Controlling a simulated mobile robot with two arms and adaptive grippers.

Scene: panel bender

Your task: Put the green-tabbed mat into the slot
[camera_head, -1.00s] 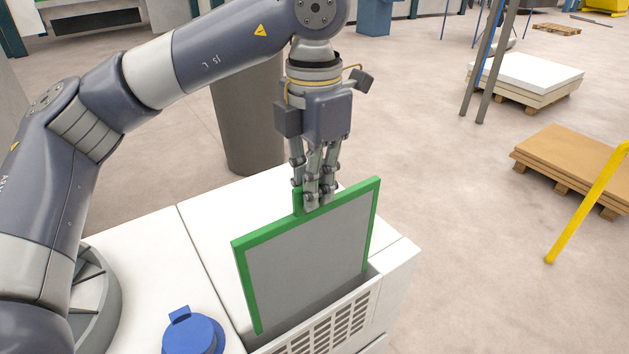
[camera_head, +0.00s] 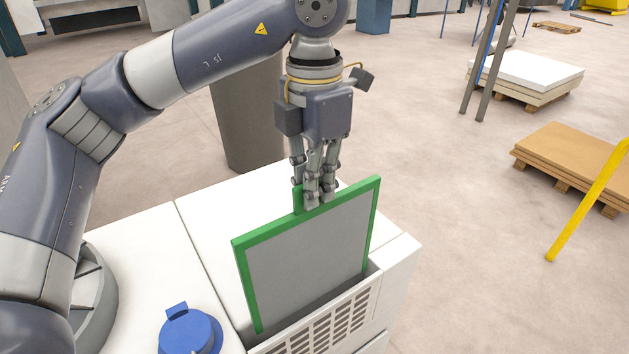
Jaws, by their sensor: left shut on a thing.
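The green-tabbed mat (camera_head: 308,262) is a grey panel with a green frame and a green tab on its top edge. It stands nearly upright at the slot (camera_head: 318,322), a narrow opening in the white cabinet top beside a vented grille. Its lower edge is at or inside the opening; how deep it sits I cannot tell. My left gripper (camera_head: 314,200) points down and is shut on the tab at the mat's top edge. Its fingers hide part of the tab. My right gripper is not in view.
A dark grey column (camera_head: 247,118) stands behind the cabinet. Pallets with a white stack (camera_head: 527,75) and brown boards (camera_head: 580,160) and a yellow post (camera_head: 588,200) are to the right. Floor between is clear.

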